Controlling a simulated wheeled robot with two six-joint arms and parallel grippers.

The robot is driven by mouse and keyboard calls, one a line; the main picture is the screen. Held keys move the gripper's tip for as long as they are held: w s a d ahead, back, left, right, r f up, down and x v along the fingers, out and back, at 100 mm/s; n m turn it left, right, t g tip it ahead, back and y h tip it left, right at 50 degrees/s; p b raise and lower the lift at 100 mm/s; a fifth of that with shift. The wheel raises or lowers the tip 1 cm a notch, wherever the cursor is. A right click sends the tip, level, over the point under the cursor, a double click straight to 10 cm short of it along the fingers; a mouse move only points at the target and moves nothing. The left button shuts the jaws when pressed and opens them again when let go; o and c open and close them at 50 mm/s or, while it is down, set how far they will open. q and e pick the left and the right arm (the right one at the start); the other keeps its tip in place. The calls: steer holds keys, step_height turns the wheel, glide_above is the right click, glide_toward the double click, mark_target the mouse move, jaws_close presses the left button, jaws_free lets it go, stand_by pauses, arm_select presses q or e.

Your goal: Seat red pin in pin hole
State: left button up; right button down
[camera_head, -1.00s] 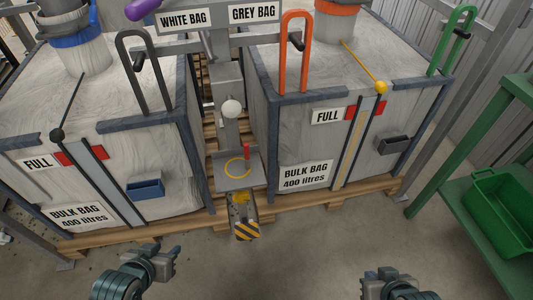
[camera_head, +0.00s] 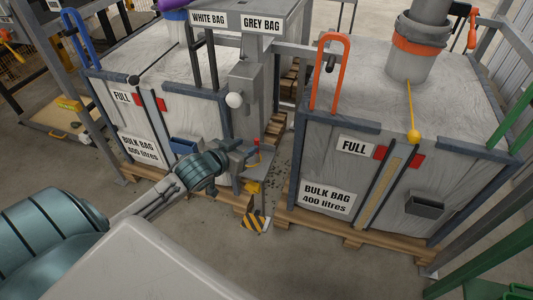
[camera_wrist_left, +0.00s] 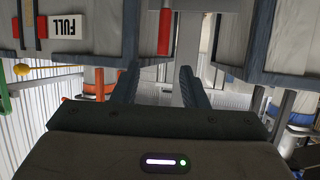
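The red pin (camera_head: 257,142) stands upright on the small grey shelf (camera_head: 264,163) of the post between the two bulk bags. A yellow part shows at its foot. My left gripper (camera_head: 244,154) is at the shelf's left side, close to the pin. In the left wrist view, which is upside down, the two dark fingers (camera_wrist_left: 160,84) are spread apart with nothing between them. The red pin (camera_wrist_left: 164,32) lies just beyond their tips, roughly in line with the gap. I cannot make out the pin hole. My right gripper is out of view.
The left bulk bag (camera_head: 180,88) and right bulk bag (camera_head: 345,110) flank the post on pallets. A white ball knob (camera_head: 234,100) sits above the shelf. A striped yellow-black block (camera_head: 254,222) is below. Grey floor is clear in front.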

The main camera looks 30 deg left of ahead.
mark_target(258, 140)
arm_select(q)
steer(key=x, duration=0.5)
steer(key=shift+s+a+f+b, duration=0.1)
steer(key=shift+b, duration=0.2)
steer(key=x, duration=0.3)
steer(key=shift+w+a+f+b, duration=0.1)
steer(key=shift+w+f+b, duration=0.15)
steer(key=shift+f+b, duration=0.05)
steer(key=shift+w+f, duration=0.2)
steer(key=shift+w, duration=0.25)
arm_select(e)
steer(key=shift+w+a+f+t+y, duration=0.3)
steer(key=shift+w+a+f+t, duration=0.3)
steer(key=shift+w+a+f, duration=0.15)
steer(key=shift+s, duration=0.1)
arm_select(q)
jaws_close()
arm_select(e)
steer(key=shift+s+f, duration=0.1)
